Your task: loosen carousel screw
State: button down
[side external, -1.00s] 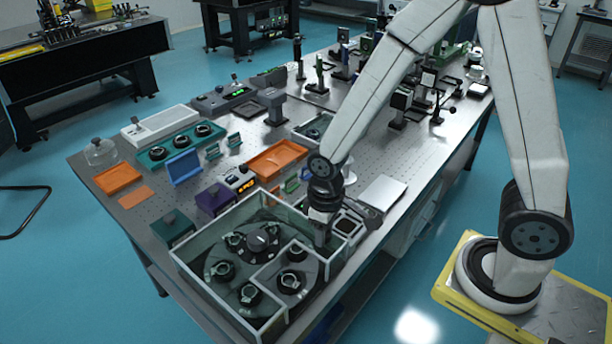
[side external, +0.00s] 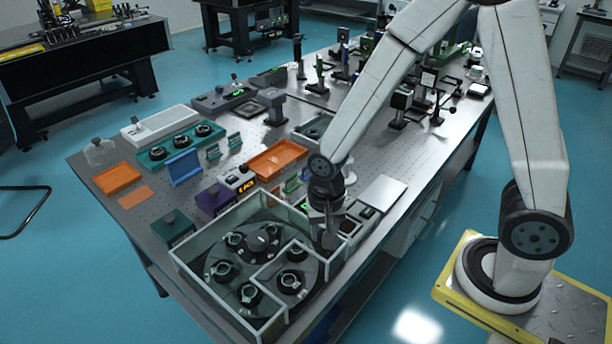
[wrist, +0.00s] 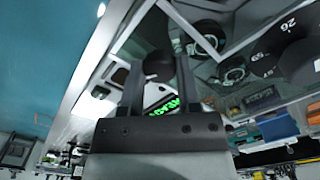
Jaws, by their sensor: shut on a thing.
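The carousel (side external: 225,250) is a dark disc with several round black mounts, inside a clear-walled enclosure (side external: 205,293) at the table's near end. Its numbered dark parts (wrist: 265,45) show at the upper right in the wrist view. My gripper (side external: 328,240) points down at the enclosure's right corner, by the carousel's edge. In the wrist view its two fingers stand either side of a small dark round knob (wrist: 158,65), and they are shut on it. I cannot tell for sure whether this knob is the carousel screw. The contact below the fingers is hidden.
Enclosure walls stand close around my gripper. A flat silver plate (side external: 382,194) lies to its right. Optics crowd the far table.

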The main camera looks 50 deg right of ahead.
jog(key=shift+m, duration=2.2)
jog(key=shift+c, duration=1.6)
grip_release()
jog(key=shift+r, duration=0.15)
jog(key=shift+r, duration=3.8)
jog(key=shift+d, duration=0.1)
jog(key=s+d+f+n+t, duration=0.1)
jog(key=d+n, duration=0.4)
jog(key=n, duration=0.7)
jog(key=shift+s+d+f+n+t, duration=0.15)
jog(key=shift+s+d+n+t, duration=0.2)
jog(key=shift+s+t, duration=0.4)
